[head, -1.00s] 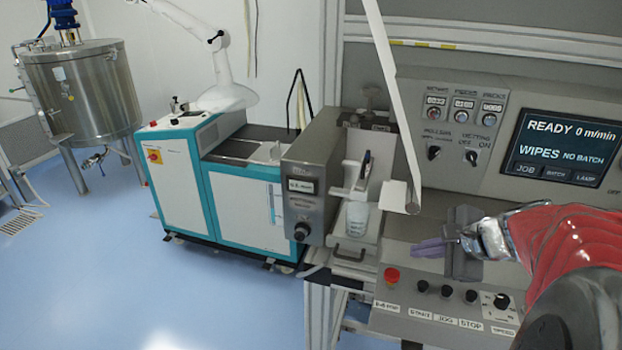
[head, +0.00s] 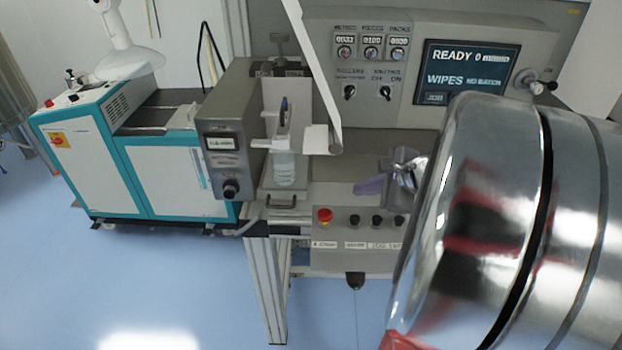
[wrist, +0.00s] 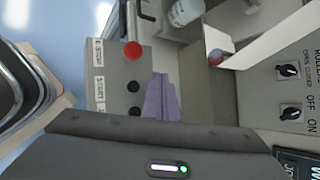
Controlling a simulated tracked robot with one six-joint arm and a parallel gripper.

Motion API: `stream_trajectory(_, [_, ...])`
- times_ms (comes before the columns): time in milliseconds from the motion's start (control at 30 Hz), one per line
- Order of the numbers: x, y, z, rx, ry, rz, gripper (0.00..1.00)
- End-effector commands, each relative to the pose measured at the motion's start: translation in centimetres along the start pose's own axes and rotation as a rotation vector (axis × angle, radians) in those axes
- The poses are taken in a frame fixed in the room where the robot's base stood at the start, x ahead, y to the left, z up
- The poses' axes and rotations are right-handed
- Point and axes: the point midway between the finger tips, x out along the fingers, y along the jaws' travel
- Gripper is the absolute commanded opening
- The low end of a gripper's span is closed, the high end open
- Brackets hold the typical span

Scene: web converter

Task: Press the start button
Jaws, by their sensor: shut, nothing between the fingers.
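The start button (head: 354,220) is a small black button on the sloped front panel of the machine, just right of the red emergency stop (head: 325,215). In the wrist view the start button (wrist: 133,86) sits beside the START label (wrist: 100,88), left of my purple fingers. My gripper (head: 368,187) is shut and empty, its fingers pointing left over the grey deck behind the button row. In the wrist view its fingertips (wrist: 160,76) appear close to the start button but do not cover it. I cannot tell their height above the panel.
More black buttons (head: 377,221) sit right of start. The screen (head: 464,75) reads READY. My shiny arm link covers the right side.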

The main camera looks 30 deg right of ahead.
Motion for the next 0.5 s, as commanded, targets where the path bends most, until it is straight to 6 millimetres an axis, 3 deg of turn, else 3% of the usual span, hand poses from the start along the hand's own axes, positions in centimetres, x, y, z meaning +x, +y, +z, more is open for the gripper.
stream_trajectory(500, [3.8, 2.8, -2.7, 0.002, -0.001, 0.002, 0.0])
